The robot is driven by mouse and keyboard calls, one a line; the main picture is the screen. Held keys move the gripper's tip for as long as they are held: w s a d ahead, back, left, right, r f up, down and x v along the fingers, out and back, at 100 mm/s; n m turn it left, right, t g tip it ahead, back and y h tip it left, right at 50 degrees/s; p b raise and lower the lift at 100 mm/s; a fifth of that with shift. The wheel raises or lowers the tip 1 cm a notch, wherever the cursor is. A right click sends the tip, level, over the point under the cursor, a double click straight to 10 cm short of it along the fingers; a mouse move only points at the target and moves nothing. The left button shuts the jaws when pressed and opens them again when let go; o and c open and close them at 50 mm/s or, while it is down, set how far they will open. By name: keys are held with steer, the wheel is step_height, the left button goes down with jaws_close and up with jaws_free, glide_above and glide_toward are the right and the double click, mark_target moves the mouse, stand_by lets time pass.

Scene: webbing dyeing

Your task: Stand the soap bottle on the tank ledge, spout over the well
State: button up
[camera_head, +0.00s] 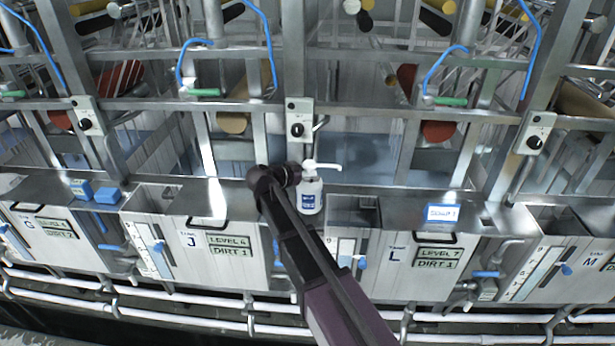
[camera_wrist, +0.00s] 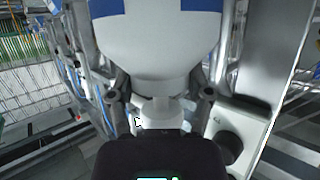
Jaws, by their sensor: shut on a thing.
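The soap bottle (camera_head: 311,198) is white with a blue label and a white pump top, its spout (camera_head: 326,166) pointing right. It is upright at the front edge of the tank ledge (camera_head: 240,196); I cannot tell whether its base touches the metal. My gripper (camera_head: 298,176) comes from the left and is shut on the bottle just below the pump. In the wrist view, my gripper (camera_wrist: 161,98) has a finger on each side of the white neck, and the bottle body (camera_wrist: 155,45) fills the top. An open well (camera_head: 354,216) lies just right of the bottle.
Another open well (camera_head: 153,200) is on the left. A control box (camera_head: 298,122) on a metal post stands behind the bottle. Pipes run along the tank fronts.

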steer(key=shift+w, duration=0.1)
steer(key=shift+w+a, duration=0.35)
steer(key=shift+a, duration=0.1)
steer(key=shift+f+b, duration=1.8)
steer(key=shift+b, duration=0.05)
steer(key=shift+f, duration=0.1)
steer(key=o, duration=1.3)
steer(key=shift+o, duration=0.2)
